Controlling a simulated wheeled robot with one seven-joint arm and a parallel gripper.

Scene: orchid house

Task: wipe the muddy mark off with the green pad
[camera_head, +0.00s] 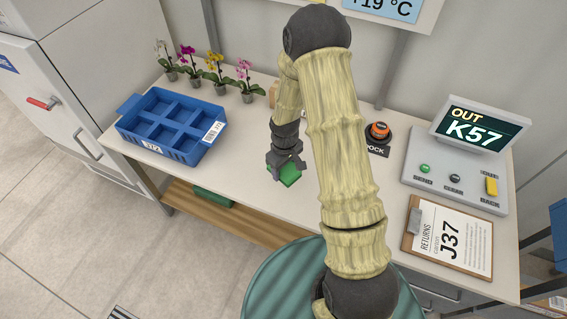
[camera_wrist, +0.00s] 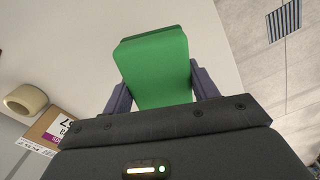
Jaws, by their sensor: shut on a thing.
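My gripper (camera_head: 284,164) is shut on the green pad (camera_head: 291,175) over the middle of the white bench, near its front edge. In the wrist view the green pad (camera_wrist: 155,68) sits between the two dark fingers of my gripper (camera_wrist: 160,90) and sticks out past them. I cannot tell whether the pad touches the bench top. No muddy mark shows in either view; the arm and the pad hide part of the bench.
On the bench (camera_head: 240,150) stand a blue crate (camera_head: 172,150), several potted orchids (camera_head: 215,75), an orange-topped button (camera_head: 379,131), a console with a screen (camera_head: 470,130) and a clipboard (camera_head: 447,240). A cardboard box (camera_wrist: 62,128) and a beige roll (camera_wrist: 26,98) show in the wrist view.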

